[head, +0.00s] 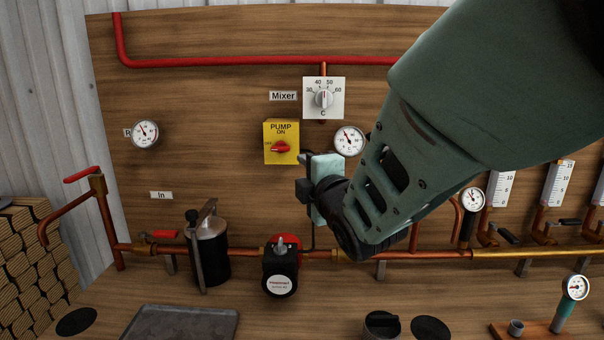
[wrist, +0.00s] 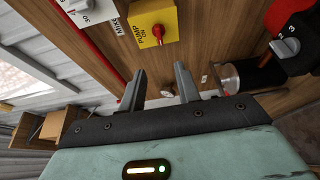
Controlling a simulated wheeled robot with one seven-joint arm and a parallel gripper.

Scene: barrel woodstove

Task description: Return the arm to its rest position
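My arm (head: 430,150) reaches in from the upper right in the head view, in front of the wooden panel. My gripper (head: 304,175) is beside the yellow pump switch box, below and right of it in the picture. In the wrist view, the two fingers of my gripper (wrist: 160,78) stand apart with nothing between them. The pump switch (head: 281,142) has a red knob; its box also shows at the top of the wrist view (wrist: 154,20). My arm hides part of the panel's right side.
The mixer dial (head: 324,98), a gauge (head: 349,140) and a red pipe (head: 220,62) are on the panel near my arm. Below are a black pump (head: 280,270), a dark filter canister (head: 211,250) and copper piping. Several flow meters (head: 557,184) stand at right. Stacked wood (head: 35,265) is at far left.

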